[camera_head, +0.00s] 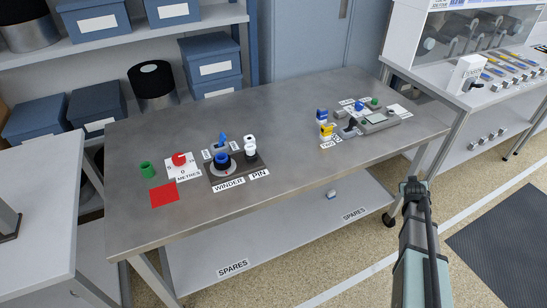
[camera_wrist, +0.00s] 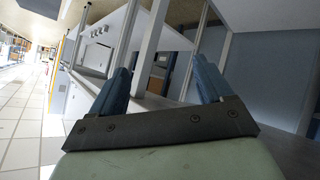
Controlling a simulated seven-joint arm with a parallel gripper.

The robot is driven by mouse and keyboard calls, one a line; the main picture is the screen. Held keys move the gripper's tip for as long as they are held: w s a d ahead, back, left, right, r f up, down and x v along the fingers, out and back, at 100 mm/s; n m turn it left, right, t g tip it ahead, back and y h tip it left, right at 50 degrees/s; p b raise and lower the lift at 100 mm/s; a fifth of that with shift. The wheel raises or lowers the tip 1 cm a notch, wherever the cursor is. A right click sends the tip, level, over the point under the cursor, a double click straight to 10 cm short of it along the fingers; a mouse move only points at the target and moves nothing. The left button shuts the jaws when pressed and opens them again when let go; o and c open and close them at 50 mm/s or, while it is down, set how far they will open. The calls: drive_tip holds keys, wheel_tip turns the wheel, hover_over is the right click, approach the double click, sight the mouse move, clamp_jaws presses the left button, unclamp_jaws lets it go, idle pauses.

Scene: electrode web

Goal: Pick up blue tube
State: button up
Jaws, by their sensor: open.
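My gripper (camera_head: 413,184) is in front of the table at the right, over the floor and well apart from the blue tube. In the wrist view my gripper (camera_wrist: 162,78) has its two blue fingers spread with nothing between them. The blue tube does not show in the wrist view.
Near the winder are a green tube (camera_head: 147,169), a red button (camera_head: 179,159), a red square (camera_head: 163,194) and a white roll (camera_head: 249,142). A grey device (camera_head: 378,121) and small blue and yellow items stand at the table's right. The table's middle is clear.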

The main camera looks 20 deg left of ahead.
drive_tip(key=w+r+n+t, duration=0.1)
drive_tip(key=w+r+t, duration=0.1)
drive_tip(key=w+r, duration=0.45)
drive_tip(key=w+r+t, duration=0.2)
drive_tip(key=w+r, duration=0.2)
drive_tip(key=r, duration=0.6)
drive_tip(key=w+a+r+g+y, duration=0.15)
drive_tip(key=a+r, duration=0.25)
drive_tip(key=a, duration=0.8)
drive_tip(key=w+a+r+y, duration=0.1)
drive_tip(key=w+a+r, duration=0.15)
drive_tip(key=a, duration=1.05)
drive_tip(key=w+a+r+y, duration=0.15)
drive_tip(key=a+r, duration=0.25)
drive_tip(key=a, duration=0.8)
wheel_tip(320, 180, up, 3)
drive_tip(key=n+g+h, duration=0.2)
drive_tip(key=n+g, duration=0.6)
drive_tip(key=g, duration=0.5)
hover_over(221, 156)
drive_tip(key=s, duration=0.1)
drive_tip(key=f, duration=1.3)
drive_tip(key=shift+d+f, duration=0.1)
drive_tip(key=shift+d, duration=0.2)
drive_tip(key=c, duration=1.1)
